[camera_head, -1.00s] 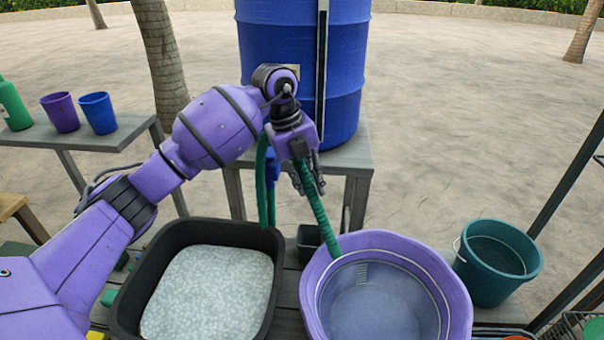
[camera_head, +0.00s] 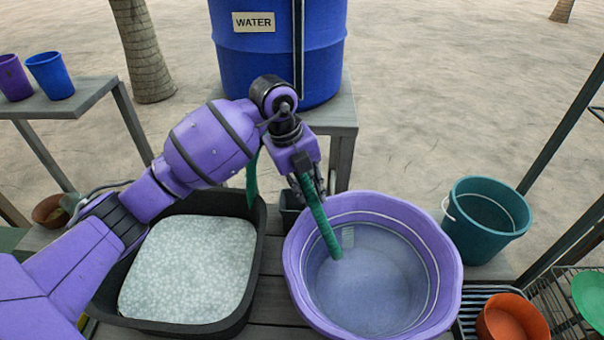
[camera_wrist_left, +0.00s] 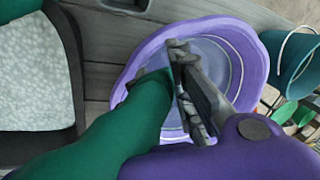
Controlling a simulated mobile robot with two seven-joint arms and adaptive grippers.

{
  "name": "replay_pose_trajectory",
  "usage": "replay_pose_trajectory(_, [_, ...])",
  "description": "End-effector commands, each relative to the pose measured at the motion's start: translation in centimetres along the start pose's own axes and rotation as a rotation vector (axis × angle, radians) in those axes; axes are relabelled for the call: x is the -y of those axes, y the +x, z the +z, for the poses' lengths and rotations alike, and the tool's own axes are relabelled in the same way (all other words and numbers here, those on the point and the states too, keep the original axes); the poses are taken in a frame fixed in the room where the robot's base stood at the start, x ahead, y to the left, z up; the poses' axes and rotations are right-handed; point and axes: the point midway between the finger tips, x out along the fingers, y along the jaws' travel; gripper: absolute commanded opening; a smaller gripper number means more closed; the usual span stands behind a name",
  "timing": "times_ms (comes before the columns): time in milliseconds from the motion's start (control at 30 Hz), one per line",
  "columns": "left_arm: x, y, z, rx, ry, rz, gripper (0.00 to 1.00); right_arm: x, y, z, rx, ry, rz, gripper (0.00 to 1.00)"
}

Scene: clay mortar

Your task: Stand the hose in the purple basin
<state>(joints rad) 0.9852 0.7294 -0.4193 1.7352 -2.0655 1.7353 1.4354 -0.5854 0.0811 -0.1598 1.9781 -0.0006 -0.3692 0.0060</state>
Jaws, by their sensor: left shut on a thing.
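The green hose (camera_head: 319,219) hangs from my left gripper (camera_head: 308,188), which is shut on it above the left rim of the purple basin. The hose's free end slants down inside the basin (camera_head: 446,262); I cannot tell whether it touches the bottom. Another length of the hose hangs behind my arm. In the left wrist view the hose (camera_wrist_left: 125,125) runs up to the gripper fingers (camera_wrist_left: 190,90), with the basin (camera_wrist_left: 255,60) beneath. My right gripper is not in view.
A black tub (camera_head: 257,262) with pale speckled contents stands left of the basin. A teal bucket (camera_head: 487,222) is on the right, near an orange bowl (camera_head: 512,318) and wire rack. A blue water barrel (camera_head: 275,60) stands behind on a table.

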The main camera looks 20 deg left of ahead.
Motion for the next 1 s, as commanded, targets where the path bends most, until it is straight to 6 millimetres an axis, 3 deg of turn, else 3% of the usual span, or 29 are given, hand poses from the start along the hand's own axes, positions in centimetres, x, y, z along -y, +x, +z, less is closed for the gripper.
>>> replay_pose_trajectory(500, [0.1, 4.9, -2.1, -0.002, 0.002, -0.002, 0.00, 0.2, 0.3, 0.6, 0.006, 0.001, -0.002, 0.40])
replay_pose_trajectory(967, [0.2, 5.4, -2.4, 0.001, 0.002, -0.003, 0.00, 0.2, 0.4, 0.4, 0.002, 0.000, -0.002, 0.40])
replay_pose_trajectory(1000, [0.2, 5.4, -2.4, 0.001, 0.002, -0.003, 0.26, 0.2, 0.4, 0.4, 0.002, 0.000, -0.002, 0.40])
